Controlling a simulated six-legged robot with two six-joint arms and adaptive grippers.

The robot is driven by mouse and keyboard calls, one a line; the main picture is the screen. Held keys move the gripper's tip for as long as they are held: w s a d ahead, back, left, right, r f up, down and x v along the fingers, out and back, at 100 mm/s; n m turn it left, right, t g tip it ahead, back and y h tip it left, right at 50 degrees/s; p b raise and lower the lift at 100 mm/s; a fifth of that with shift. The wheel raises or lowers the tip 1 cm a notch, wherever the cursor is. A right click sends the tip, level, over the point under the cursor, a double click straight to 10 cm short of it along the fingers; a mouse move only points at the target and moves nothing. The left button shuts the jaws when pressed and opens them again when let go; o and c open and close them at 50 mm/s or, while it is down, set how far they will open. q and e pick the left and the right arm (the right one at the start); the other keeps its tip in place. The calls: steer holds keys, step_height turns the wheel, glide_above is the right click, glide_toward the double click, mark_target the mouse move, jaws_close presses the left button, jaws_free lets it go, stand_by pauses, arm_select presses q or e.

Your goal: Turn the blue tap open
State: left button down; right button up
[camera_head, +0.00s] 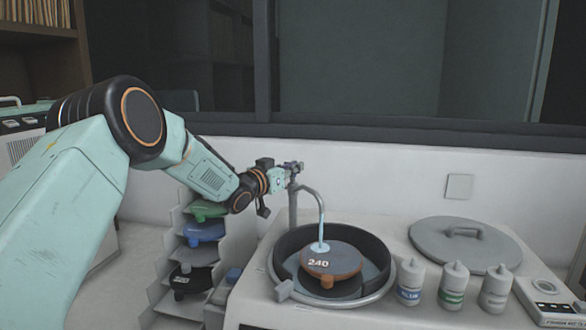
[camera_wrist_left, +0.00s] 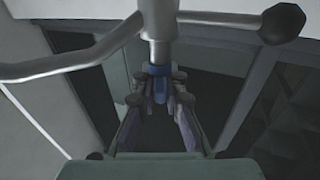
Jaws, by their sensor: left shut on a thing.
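The tap's grey pipe (camera_head: 294,205) rises behind the round basin, with a curved spout (camera_head: 318,198). My left gripper (camera_head: 292,167) is at the top of this pipe. In the left wrist view, the gripper fingers (camera_wrist_left: 160,115) stand on both sides of the blue tap handle (camera_wrist_left: 159,72) and are shut on it. The fingers hide part of the handle. A pale blue stream (camera_head: 321,230) runs from the spout down onto the brown disc marked 240 (camera_head: 330,261). My right gripper is not in view.
The black-rimmed basin (camera_head: 281,246) holds the disc. A grey lid (camera_head: 430,243) lies at right, behind several small bottles (camera_head: 452,285). A stepped rack (camera_head: 166,262) with coloured discs stands left, below my left arm. A wall is close behind the tap.

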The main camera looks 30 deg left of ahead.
arm_select(q)
steer(key=shift+b, duration=0.3)
steer(key=n+y+b, duration=0.1)
steer(key=y+b, duration=0.1)
steer(key=shift+n+y, duration=0.4)
steer(key=shift+r+n+y+b, duration=0.1)
steer(key=shift+n+y+b, duration=0.6)
steer(key=shift+y, duration=0.4)
steer(key=shift+r+n+y, duration=0.1)
steer(key=shift+n+y, duration=0.6)
steer(key=shift+y, duration=0.7)
steer(key=c, duration=1.4)
jaws_free()
steer(key=shift+w+f, duration=0.1)
steer(key=shift+f, duration=0.1)
